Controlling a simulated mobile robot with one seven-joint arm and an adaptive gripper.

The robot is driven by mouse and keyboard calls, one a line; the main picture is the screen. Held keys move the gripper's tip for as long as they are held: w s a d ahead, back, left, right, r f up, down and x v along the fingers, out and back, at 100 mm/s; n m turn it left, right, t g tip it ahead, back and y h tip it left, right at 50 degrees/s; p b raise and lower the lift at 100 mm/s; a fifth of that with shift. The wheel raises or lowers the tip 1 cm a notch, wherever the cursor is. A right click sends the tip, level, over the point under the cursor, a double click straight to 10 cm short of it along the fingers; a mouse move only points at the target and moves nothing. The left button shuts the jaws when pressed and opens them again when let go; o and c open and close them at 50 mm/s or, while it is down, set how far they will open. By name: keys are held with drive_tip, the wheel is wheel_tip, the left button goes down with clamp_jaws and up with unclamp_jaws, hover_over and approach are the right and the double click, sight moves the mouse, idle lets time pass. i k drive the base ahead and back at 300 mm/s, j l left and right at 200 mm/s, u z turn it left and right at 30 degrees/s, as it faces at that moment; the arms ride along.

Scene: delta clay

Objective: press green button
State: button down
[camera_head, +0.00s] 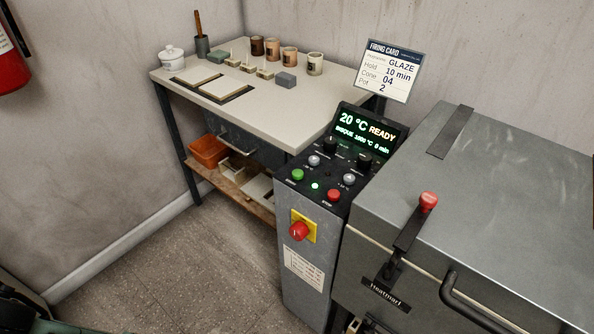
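The green button (298,174) is a round cap at the left of the sloped black control panel (313,192) on a grey kiln control post. Nothing covers it. A smaller lit green dot (315,185) sits to its right, and a red button (333,195) is further right. The display (366,132) above reads 20 °C, READY, with a smaller line reading BISQUE. My gripper is not in view.
A red mushroom knob (299,231) on a yellow plate is on the post's front. The closed grey kiln (470,200) stands right, with a red-topped lever (428,202). A worktable (290,110) stands behind. A firing card (389,71) reads GLAZE. Floor left of the post is clear.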

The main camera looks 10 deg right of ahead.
sight(297, 174)
drive_tip(key=l+u, duration=0.35)
drive_tip(key=k+l+u, duration=0.1)
drive_tip(key=u, duration=0.3)
drive_tip(key=k+l+u, duration=0.1)
drive_tip(key=l+u, duration=0.25)
drive_tip(key=j, duration=0.1)
